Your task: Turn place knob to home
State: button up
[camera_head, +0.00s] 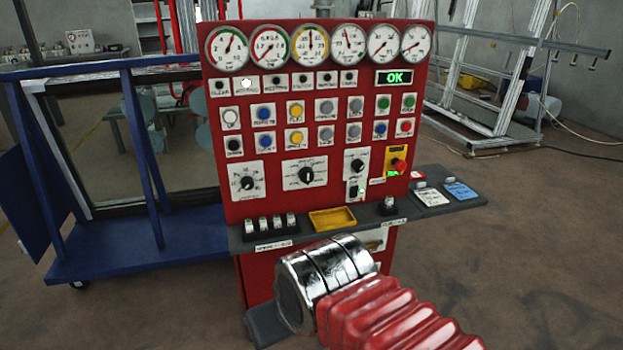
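A red control panel (270,205) stands upright ahead of me. It has three black rotary knobs on white plates: a left one (247,183), a wider-plated middle one (305,174) and a smaller right one (357,165). Their labels are too small to read, so I cannot tell which is the place knob or which mark is home. My arm, with red bellows and a chrome section, reaches in from the lower right, below the knobs in the picture and apart from them in view. My gripper's fingers do not show.
A red emergency button (398,164) is at right. A grey shelf (460,202) juts out below, with a yellow tray (332,219). A blue frame cart (150,235) stands left.

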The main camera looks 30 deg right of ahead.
aim_at(306, 175)
jog(key=i, duration=0.9)
jog(key=u, duration=0.05)
